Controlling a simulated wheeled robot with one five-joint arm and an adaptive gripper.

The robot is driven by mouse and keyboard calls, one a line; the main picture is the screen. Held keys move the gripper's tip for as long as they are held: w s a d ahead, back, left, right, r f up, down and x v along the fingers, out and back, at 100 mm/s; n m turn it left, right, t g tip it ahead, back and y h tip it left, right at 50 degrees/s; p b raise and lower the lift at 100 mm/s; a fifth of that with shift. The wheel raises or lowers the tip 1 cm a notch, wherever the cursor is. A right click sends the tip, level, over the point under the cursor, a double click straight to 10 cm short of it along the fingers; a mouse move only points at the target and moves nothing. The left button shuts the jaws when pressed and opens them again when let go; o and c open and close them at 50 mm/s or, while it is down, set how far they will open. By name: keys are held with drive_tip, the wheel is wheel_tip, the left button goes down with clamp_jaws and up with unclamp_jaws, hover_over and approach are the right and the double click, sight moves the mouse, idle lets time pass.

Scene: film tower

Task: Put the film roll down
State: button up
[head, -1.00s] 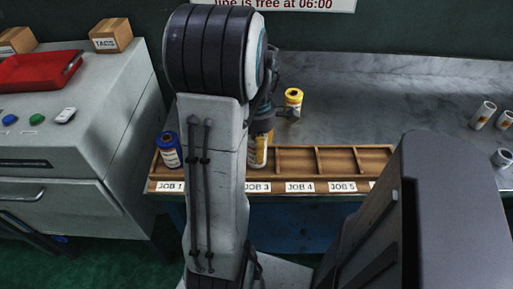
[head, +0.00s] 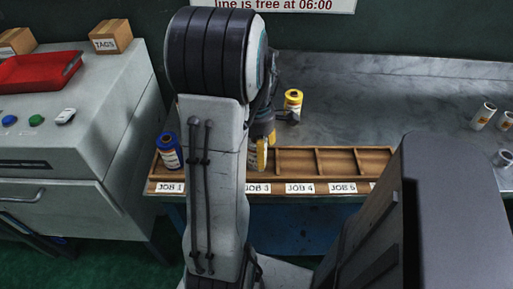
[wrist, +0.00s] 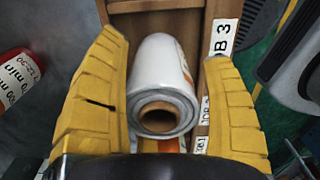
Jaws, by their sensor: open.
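The white film roll (wrist: 162,85) shows in the wrist view, with its brown core end towards the camera. It stands in the wooden tray (head: 350,165), apparently in the JOB 3 compartment. My gripper (wrist: 158,108) is open, with one yellow finger on each side of the roll. Gaps show between the roll and the fingers. The roll's lower end is hidden from the wrist camera. In the head view my arm covers most of the gripper and the JOB 2 compartment.
A blue canister (head: 169,152) stands in JOB 1. A yellow canister (head: 293,104) stands on the bench behind the tray. A red canister (wrist: 15,78) is left of my gripper in the wrist view. Compartments right of JOB 3 look empty.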

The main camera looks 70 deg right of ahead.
drive_tip(key=shift+r, duration=0.1)
wheel_tip(320, 180, up, 12)
drive_tip(key=p, duration=0.2)
drive_tip(key=shift+p, duration=0.3)
drive_tip(key=shift+w+r, duration=0.1)
drive_tip(key=w+a+m+t+h, duration=0.1)
drive_tip(key=w+a+m, duration=0.1)
drive_tip(key=w+a, duration=1.15)
drive_tip(key=a+f+m+t+y, duration=0.1)
drive_tip(key=a+m, duration=0.3)
drive_tip(key=a, duration=1.5)
drive_tip(key=shift+s+f+t, duration=0.3)
drive_tip(key=shift+s+t, duration=0.05)
drive_tip(key=shift+t, duration=0.25)
drive_tip(key=shift+r, duration=0.1)
